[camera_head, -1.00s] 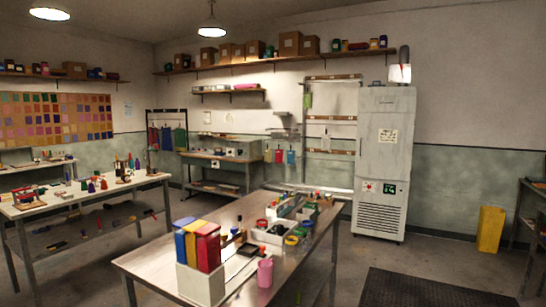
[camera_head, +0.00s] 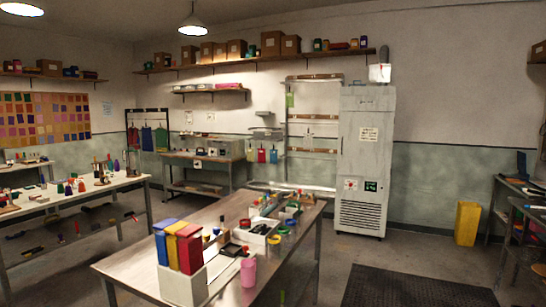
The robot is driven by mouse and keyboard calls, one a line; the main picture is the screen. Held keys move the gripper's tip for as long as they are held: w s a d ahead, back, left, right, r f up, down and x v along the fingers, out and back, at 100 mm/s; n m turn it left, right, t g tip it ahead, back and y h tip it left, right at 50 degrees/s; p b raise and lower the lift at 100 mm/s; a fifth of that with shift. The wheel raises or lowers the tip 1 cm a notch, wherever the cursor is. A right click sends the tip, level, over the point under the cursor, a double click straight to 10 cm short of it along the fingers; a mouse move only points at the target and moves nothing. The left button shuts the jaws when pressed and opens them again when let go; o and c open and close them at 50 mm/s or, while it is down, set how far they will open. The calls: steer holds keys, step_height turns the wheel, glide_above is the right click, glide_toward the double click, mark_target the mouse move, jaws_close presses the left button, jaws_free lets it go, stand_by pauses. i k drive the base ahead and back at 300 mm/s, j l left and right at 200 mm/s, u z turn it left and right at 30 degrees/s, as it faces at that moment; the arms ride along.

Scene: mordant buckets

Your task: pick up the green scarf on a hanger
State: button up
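A dark garment rack (camera_head: 148,112) stands against the back wall at the left. Several coloured cloths hang from it. One at its right side is green (camera_head: 162,139) and looks like the green scarf, though its hanger is too small to make out. A blue cloth (camera_head: 147,139) hangs beside it on the left. A smaller green piece (camera_head: 290,100) hangs on the wall frame farther right; I cannot tell what it is. My gripper is not in view.
A metal table (camera_head: 140,262) with a caddy, cups and trays fills the near middle. A white table (camera_head: 100,184) stands at left, with floor between them. A workbench (camera_head: 205,157) stands right of the rack. A tall grey cabinet (camera_head: 364,190) and yellow bin (camera_head: 467,223) are at right.

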mark_target(289, 97)
steer(key=i+l+z, duration=0.3)
steer(key=i, duration=0.7)
steer(key=i+l+z, duration=0.1)
steer(key=i+z, duration=0.25)
steer(key=i, duration=2.65)
steer(key=i+u, duration=0.15)
steer(key=i, duration=0.85)
steer(key=i+l+u, duration=0.1)
steer(key=i, duration=0.9)
steer(key=i+j+u, duration=0.1)
steer(key=i+u, duration=0.2)
steer(key=i, duration=0.25)
steer(key=i+u, duration=0.3)
steer(key=i, duration=0.25)
steer(key=i+l+u, duration=0.25)
steer(key=i, duration=0.3)
steer(key=i+l+u, duration=0.3)
steer(key=i, duration=0.2)
steer(key=j, duration=0.1)
